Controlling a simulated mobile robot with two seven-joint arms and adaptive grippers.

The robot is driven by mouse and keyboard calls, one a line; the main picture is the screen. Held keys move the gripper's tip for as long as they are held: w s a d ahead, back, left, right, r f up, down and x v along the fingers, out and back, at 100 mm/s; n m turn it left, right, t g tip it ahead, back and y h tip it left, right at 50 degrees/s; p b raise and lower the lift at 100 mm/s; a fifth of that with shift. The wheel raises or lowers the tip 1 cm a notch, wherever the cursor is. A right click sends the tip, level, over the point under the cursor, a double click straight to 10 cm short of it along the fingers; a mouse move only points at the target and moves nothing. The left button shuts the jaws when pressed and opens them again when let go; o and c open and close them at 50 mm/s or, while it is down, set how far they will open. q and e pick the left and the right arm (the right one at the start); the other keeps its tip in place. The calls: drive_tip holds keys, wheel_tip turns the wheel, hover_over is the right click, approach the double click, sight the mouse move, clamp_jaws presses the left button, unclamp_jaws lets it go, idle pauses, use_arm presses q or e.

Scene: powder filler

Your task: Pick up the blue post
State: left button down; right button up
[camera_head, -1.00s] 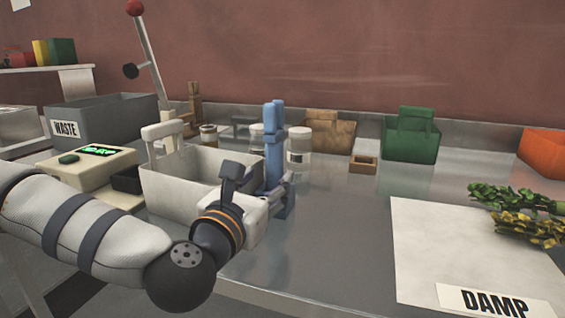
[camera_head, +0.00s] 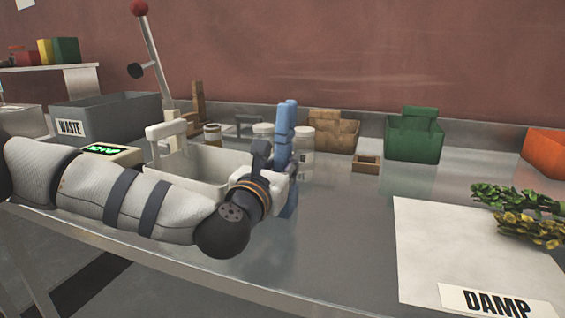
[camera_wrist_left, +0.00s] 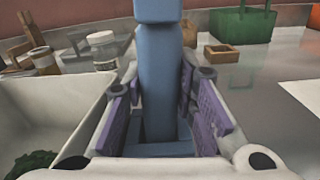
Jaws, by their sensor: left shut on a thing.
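The blue post (camera_head: 284,135) stands upright near the middle of the metal bench, right of the white bin. My left gripper (camera_head: 284,178) is shut on its lower part. In the left wrist view the blue post (camera_wrist_left: 160,70) rises between the purple pads of the left gripper (camera_wrist_left: 162,112), its blue foot low between the fingers. In the head view the gripper hides most of the foot, so I cannot tell whether it touches the bench. My right gripper is not in view.
The white bin (camera_head: 212,160) stands just left of the post, with greenery (camera_wrist_left: 35,162) inside. Lidded jars (camera_head: 304,145) stand behind, with a small wooden tray (camera_head: 366,164) to the right. A white DAMP sheet (camera_head: 450,250) lies at right; the bench between is clear.

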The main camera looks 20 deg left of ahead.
sight(281, 112)
use_arm(q)
drive_tip(key=shift+r, duration=0.1)
wheel_tip(281, 112, up, 10)
drive_tip(key=p, duration=0.4)
drive_tip(key=shift+s+r, duration=0.15)
drive_tip(key=shift+f, duration=0.3)
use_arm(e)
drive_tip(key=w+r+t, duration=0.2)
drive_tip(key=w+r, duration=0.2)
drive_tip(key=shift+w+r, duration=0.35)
use_arm(q)
drive_tip(key=shift+r, duration=0.1)
